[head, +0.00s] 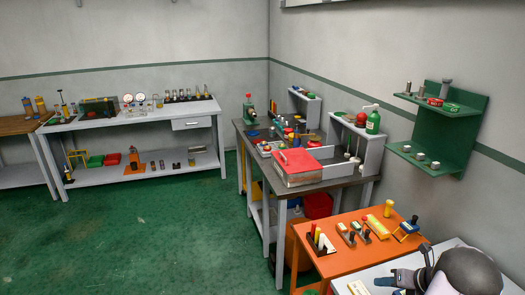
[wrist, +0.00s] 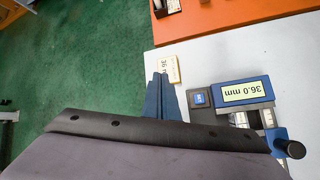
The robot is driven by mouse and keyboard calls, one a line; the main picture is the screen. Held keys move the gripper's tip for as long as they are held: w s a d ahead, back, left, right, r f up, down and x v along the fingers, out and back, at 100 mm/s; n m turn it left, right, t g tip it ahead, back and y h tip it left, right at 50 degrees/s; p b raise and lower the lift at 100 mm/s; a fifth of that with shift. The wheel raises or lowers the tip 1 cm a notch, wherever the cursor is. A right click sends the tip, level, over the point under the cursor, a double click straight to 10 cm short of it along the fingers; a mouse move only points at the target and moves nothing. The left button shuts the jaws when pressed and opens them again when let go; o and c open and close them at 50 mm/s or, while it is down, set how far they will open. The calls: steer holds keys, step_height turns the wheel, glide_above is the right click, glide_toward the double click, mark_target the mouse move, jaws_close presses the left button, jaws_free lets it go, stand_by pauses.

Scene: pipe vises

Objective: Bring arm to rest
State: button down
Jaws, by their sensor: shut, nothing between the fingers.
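My gripper (wrist: 160,78) is shut and empty, its blue fingers together over the near-left part of the white table (wrist: 205,60). In the head view my gripper (head: 384,281) is low at the bottom right, next to the dark rounded bulk of my arm. A small cream tag (wrist: 168,69) marked 36 lies just beyond the fingertips in the wrist view.
An orange table (wrist: 225,22) adjoins the white table and carries several small tools (head: 362,232). A grey workbench (head: 325,180) with a red-lidded box (head: 297,167) stands behind. A green wall shelf (head: 455,130) hangs at right. Green floor (head: 150,235) is open at left.

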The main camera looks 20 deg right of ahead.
steer(key=a+r+n+g+y, duration=0.1)
steer(key=a+r+n+g, duration=0.15)
steer(key=a+n, duration=0.9)
steer(key=a+r+n+g+y, duration=0.1)
steer(key=a+r+n+g, duration=0.15)
steer(key=a+n, duration=0.9)
steer(key=s+a+r+n+g+h, duration=0.1)
steer(key=s+a+n+g+h, duration=0.25)
steer(key=s+a+n, duration=1.2)
step_height(320, 180, down, 18)
steer(key=w+n+b, duration=0.1)
steer(key=b, duration=1.7)
steer(key=shift+a+r+n, duration=0.2)
steer(key=shift+a+n, duration=0.1)
steer(key=shift+n, duration=0.05)
steer(key=shift+w+h, duration=0.1)
steer(key=shift+h, duration=0.15)
